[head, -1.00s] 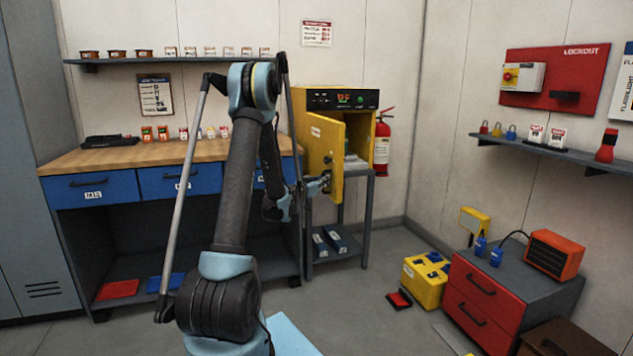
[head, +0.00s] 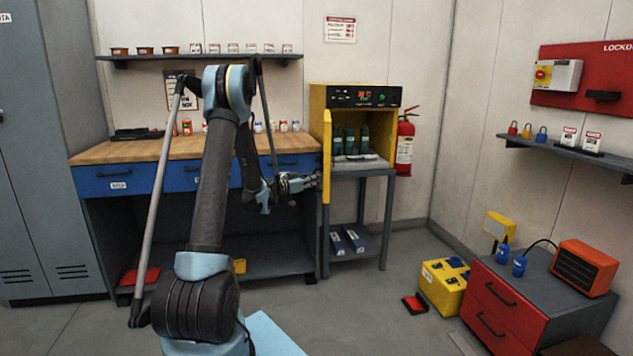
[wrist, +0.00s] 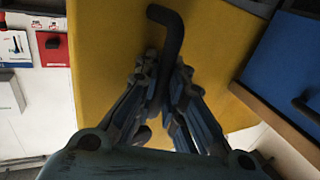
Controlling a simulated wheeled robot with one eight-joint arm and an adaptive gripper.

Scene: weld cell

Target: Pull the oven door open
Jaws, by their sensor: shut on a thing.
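The yellow oven (head: 362,97) stands on a grey metal stand at the back. Its yellow door (head: 327,157) is swung wide open and shows nearly edge-on, at the left side of the oven opening. Several dark green items (head: 350,138) stand inside the oven. My gripper (head: 312,181) is at the door's outer face. In the wrist view my gripper (wrist: 160,105) is shut on the black door handle (wrist: 172,42), a bent bar on the yellow door face (wrist: 110,60).
A workbench (head: 185,150) with blue drawers stands left of the oven, close behind my arm. A fire extinguisher (head: 405,145) hangs to the right. A yellow box (head: 444,285) and a red drawer cabinet (head: 500,305) stand on the floor at right. Floor before the stand is clear.

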